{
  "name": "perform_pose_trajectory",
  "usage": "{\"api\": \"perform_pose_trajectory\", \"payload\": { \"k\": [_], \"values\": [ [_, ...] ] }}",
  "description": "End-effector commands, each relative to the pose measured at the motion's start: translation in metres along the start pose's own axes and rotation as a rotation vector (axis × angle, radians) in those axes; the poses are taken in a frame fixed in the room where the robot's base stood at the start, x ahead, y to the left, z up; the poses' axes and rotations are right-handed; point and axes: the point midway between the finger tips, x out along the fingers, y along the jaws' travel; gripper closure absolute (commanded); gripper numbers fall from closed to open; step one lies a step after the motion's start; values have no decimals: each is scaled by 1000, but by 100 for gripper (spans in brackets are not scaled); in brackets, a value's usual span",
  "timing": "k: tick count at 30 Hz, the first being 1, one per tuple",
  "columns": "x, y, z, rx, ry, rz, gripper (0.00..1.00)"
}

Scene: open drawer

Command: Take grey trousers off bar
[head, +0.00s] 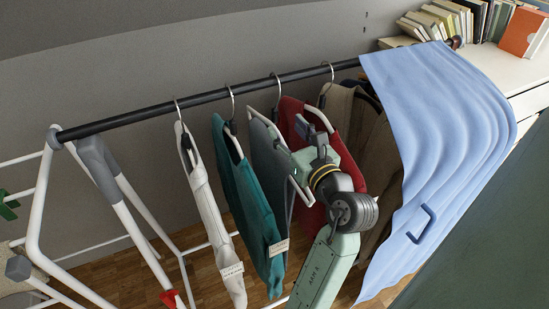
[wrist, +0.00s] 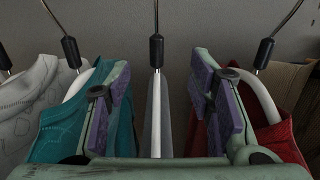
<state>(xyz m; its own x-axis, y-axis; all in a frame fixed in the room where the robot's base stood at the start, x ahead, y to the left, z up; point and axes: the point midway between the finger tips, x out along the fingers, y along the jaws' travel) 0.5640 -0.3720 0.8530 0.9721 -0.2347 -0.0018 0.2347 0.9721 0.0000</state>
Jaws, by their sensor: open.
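The grey trousers (head: 264,158) hang on a white hanger from the black bar (head: 205,98), between a teal garment and a red one. In the wrist view the grey trousers (wrist: 149,125) show edge-on as a narrow strip below the hanger's black neck. My gripper (head: 297,147) is at the upper part of the trousers' hanger and hides part of it in the head view. In the wrist view my gripper (wrist: 158,95) is open, with one purple-padded finger on each side of the hanger and trousers. Neither pad appears to touch them.
The teal garment (head: 241,192) and red garment (head: 292,115) hang close on either side of my fingers. A cream garment (head: 208,210) hangs left; a brown jacket (head: 372,150) and blue cloth (head: 440,130) are right. Books (head: 440,20) stand at the top right.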

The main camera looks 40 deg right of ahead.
Motion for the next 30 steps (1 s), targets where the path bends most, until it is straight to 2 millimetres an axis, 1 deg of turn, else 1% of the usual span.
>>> {"api": "perform_pose_trajectory", "payload": {
  "k": [4,9,12,15,20,23,30],
  "values": [
    [15,2,0,2,1,2,52],
    [41,4,-2,0,0,3,52],
    [50,4,-2,-2,-1,1,52],
    [54,4,-4,-2,0,1,52],
    [54,4,-4,-2,0,1,52],
    [54,4,-4,-2,0,1,57],
    [54,4,-4,-1,0,1,73]
  ]
}}
